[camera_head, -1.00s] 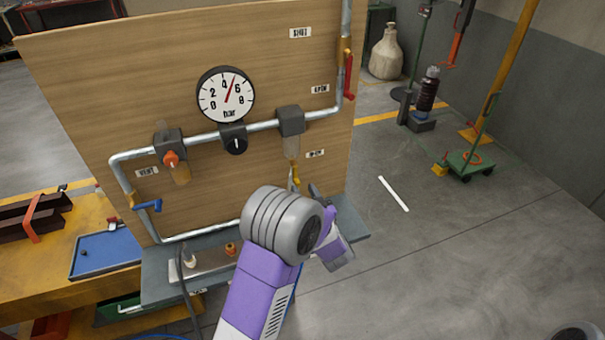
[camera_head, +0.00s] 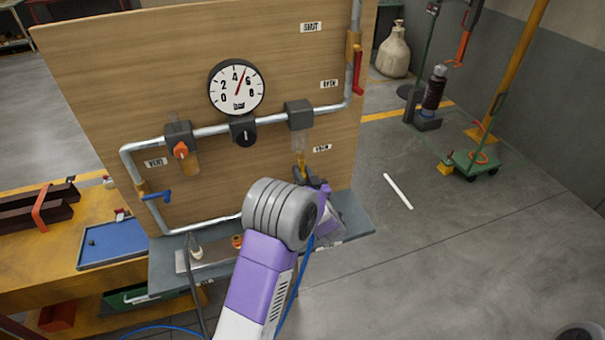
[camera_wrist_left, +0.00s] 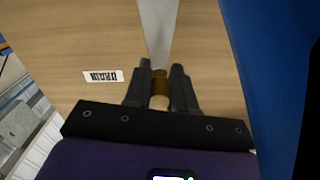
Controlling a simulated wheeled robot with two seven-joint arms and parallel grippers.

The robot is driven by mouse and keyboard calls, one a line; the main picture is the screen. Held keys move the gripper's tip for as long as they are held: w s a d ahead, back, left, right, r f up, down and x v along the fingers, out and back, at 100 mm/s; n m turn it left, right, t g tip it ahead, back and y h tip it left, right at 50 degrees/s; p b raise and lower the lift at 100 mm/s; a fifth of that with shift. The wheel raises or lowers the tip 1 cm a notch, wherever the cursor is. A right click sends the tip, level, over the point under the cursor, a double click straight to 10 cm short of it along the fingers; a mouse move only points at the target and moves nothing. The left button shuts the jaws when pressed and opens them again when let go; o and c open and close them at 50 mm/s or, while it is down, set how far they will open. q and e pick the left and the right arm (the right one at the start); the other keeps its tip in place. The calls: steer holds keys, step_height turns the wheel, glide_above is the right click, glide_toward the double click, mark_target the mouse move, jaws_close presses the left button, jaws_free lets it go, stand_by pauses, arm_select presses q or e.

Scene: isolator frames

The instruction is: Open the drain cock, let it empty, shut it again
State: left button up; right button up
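The brass drain cock (camera_head: 301,160) hangs under the clear bowl (camera_head: 299,143) of the right-hand black unit on the pipework. The DRAIN label (camera_head: 322,148) is beside it and shows upside down in the left wrist view (camera_wrist_left: 103,76). My left gripper (camera_head: 314,180) is at the cock; its wrist hides part of it in the head view. In the left wrist view the fingers (camera_wrist_left: 160,80) stand apart, one on each side of the brass cock (camera_wrist_left: 159,76), with narrow gaps. I cannot tell whether they touch it. My right gripper is not in view.
The pressure gauge (camera_head: 237,88) reads about 5 bar. A red-handled valve (camera_head: 358,72) is to the right, and a blue handle (camera_head: 157,196) and an orange-knobbed vent unit (camera_head: 181,150) are to the left. A grey shelf (camera_head: 352,217) runs below the board. A blue band (camera_wrist_left: 270,80) fills the wrist view's right side.

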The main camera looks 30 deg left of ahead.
arm_select(q)
jaws_close()
steer(key=shift+r, duration=0.1)
steer(key=s+a+r+m+p, duration=0.1)
steer(key=s+r+m+p, duration=0.1)
steer(key=m+p, duration=0.5)
steer(key=s+a+r+m+p, duration=0.1)
steer(key=a+r+m+p, duration=0.1)
steer(key=m+p, duration=0.5)
steer(key=shift+s+r+m+p, duration=0.25)
steer(key=shift+s+m+p, duration=0.15)
steer(key=shift+m, duration=1.6)
steer(key=o, duration=0.7)
jaws_free()
steer(key=shift+w+r, duration=0.1)
steer(key=shift+r, duration=0.05)
steer(key=shift+c, duration=0.2)
